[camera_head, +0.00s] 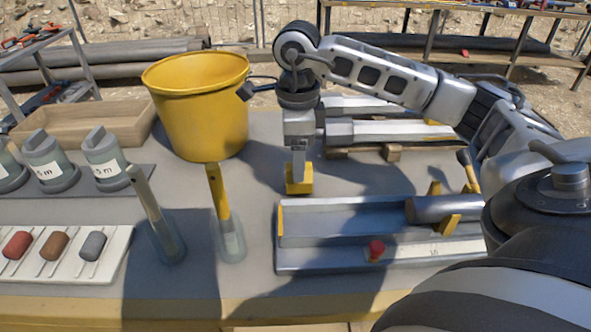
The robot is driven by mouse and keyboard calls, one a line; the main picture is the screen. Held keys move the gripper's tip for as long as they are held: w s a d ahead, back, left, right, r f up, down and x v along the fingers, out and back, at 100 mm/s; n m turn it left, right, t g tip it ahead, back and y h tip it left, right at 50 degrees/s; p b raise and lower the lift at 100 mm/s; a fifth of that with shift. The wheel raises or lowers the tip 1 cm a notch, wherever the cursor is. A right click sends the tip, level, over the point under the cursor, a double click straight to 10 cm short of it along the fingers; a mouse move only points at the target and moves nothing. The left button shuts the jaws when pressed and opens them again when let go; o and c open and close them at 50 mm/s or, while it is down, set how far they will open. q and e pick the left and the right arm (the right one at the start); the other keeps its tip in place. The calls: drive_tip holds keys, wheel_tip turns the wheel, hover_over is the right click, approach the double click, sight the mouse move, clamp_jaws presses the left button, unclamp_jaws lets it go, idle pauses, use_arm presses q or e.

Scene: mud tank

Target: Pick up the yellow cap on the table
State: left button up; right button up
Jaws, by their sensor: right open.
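The yellow cap (299,187) is small and stands on the grey table top (255,180), between the yellow bucket and the long metal tray. My right gripper (298,172) comes down from above and points straight down at the cap. Its fingertips are at the cap and overlap its upper part in this view. The jaws are open; I cannot tell whether a finger touches the cap. The fingers hide part of the cap. My left gripper is not in view.
A yellow bucket (196,115) stands to the left of my right gripper. A metal tray (335,257) with a grey cylinder (440,208) lies in front to the right. Two upright tools (220,195) stand at front left. Metal cylinders (390,130) lie behind my gripper.

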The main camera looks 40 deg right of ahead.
sight(307, 187)
drive_tip(key=f, duration=0.2)
drive_tip(key=a+f, duration=0.1)
drive_tip(key=shift+w+f, duration=0.15)
drive_tip(key=shift+f, duration=0.85)
drive_tip(key=c, duration=0.7)
drive_tip(key=shift+r, duration=0.1)
drive_tip(key=shift+c, duration=0.2)
